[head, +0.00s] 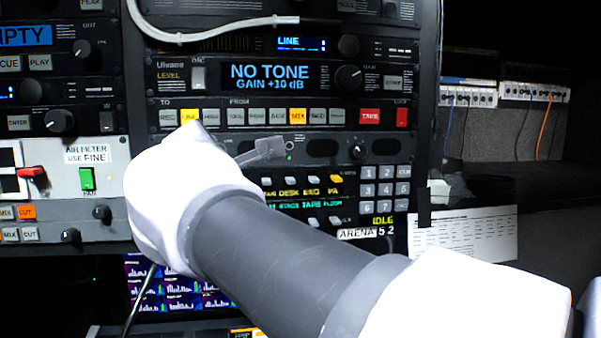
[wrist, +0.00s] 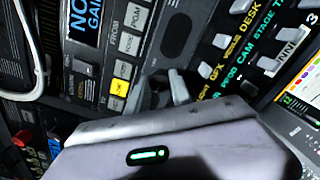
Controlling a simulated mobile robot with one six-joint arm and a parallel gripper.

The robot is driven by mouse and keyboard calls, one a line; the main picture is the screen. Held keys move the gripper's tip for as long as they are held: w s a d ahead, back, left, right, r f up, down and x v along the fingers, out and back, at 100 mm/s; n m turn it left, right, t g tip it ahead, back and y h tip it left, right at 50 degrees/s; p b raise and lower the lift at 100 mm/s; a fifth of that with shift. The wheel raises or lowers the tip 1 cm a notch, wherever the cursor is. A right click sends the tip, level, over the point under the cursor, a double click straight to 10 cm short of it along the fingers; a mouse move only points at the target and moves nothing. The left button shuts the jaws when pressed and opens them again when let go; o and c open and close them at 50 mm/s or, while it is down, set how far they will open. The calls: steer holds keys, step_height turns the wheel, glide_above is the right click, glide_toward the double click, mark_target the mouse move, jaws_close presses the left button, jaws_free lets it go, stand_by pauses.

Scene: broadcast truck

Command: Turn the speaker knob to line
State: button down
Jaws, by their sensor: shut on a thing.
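My gripper (head: 268,150) is at the dark panel strip below the long button row, and its grey fingers show in front of the panel. In the wrist view the fingers (wrist: 165,90) are closed around a small dark knob (wrist: 158,92), which I take for the speaker knob. In the head view my gripper and wrist hide that knob. Its pointer and markings cannot be read. A small green light (head: 289,157) glows just right of the fingertips. The tone display (head: 270,76) reads NO TONE, GAIN +10 dB.
Another knob (head: 358,152) sits right on the same strip. A keypad (head: 385,188) and intercom keys lie below. A white cable (head: 205,33) hangs above.

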steer(key=m+h+b, duration=0.1)
steer(key=m+b, duration=1.2)
steer(key=m, duration=1.4)
steer(key=shift+a+b, duration=0.1)
steer(key=shift+b, duration=0.25)
steer(key=c, duration=1.1)
jaws_free()
steer(key=shift+c, duration=0.2)
